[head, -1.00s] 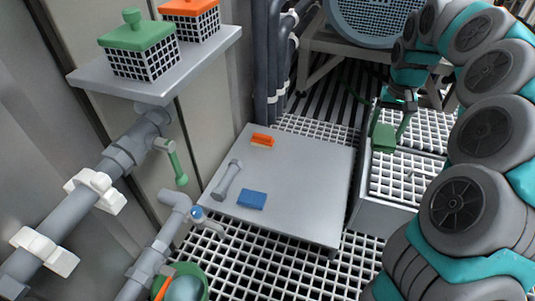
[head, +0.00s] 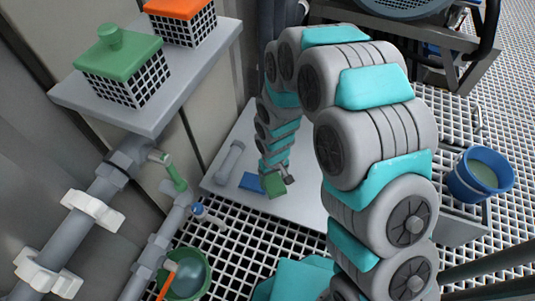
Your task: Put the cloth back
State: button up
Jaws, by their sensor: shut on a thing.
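My gripper (head: 279,183) is shut on a green cloth (head: 275,190). It holds the cloth over the light grey table (head: 304,212), just right of a flat blue cloth (head: 250,182) that lies on the table. In this picture the green cloth meets the right edge of the blue one. I cannot tell whether the green cloth touches the table. My arm hides the back and middle of the table.
A grey dumbbell-shaped piece (head: 230,160) lies at the table's left. A shelf (head: 155,118) carries a green-lidded basket (head: 122,70) and an orange-lidded basket (head: 182,22). Valved pipes run at left above a green bucket (head: 190,275). A blue bucket (head: 481,172) stands at right.

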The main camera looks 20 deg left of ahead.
jog(key=shift+s+f, duration=0.25)
jog(key=shift+s, duration=0.2)
jog(key=shift+w+a+f, duration=0.1)
jog(key=shift+a+f, duration=0.05)
jog(key=w+a, duration=0.2)
jog(key=w, duration=0.2)
jog(key=w+a+f, duration=0.1)
jog(key=w+a, duration=0.1)
jog(key=w, duration=0.3)
jog(key=w+a+b, duration=0.1)
jog(key=w, duration=0.4)
jog(key=shift+w+a+f, duration=0.15)
jog(key=shift+a, duration=0.25)
jog(key=shift+f, duration=1.8)
jog(key=o, duration=1.3)
jog(key=shift+f, duration=0.1)
jog(key=shift+o, duration=0.2)
